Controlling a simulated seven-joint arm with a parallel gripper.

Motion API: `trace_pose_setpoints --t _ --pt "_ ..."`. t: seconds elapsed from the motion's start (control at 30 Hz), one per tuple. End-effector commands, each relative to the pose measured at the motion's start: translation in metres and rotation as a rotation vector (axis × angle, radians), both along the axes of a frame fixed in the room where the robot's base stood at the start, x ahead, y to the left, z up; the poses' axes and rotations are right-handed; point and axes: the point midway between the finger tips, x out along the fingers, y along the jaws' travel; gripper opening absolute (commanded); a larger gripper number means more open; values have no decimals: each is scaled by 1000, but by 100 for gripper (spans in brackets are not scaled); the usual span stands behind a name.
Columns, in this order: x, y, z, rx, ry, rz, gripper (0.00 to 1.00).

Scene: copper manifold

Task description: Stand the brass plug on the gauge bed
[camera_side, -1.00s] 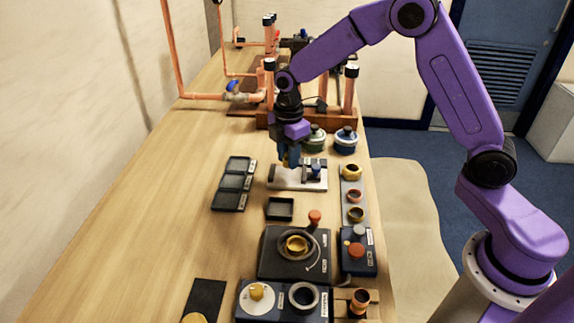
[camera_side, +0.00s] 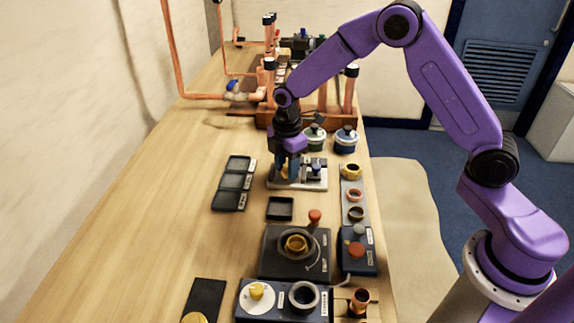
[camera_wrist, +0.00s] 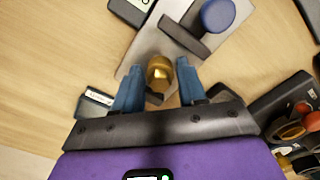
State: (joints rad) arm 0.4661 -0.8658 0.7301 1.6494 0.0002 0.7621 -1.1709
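In the side view the plug (camera_side: 284,172) shows as a small yellow patch beside the fingers, at the left part of the gauge bed (camera_side: 312,185). The bed is a light grey plate; it also shows in the wrist view (camera_wrist: 152,42), with a dark crossbar and a blue knob (camera_wrist: 217,15). The plug is low over the bed or touching it; its underside is hidden.
A dark three-part tray (camera_side: 232,184) lies left of the bed and a small empty dark tray (camera_side: 280,208) in front. Two lidded pots (camera_side: 345,140) stand behind it. A strip with rings (camera_side: 354,194) lies to the right. The table at left is clear.

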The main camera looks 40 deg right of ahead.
Motion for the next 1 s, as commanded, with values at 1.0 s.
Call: trace_pose_setpoints --t 1.0 --pt "0 0 123 1 -1 0 41"
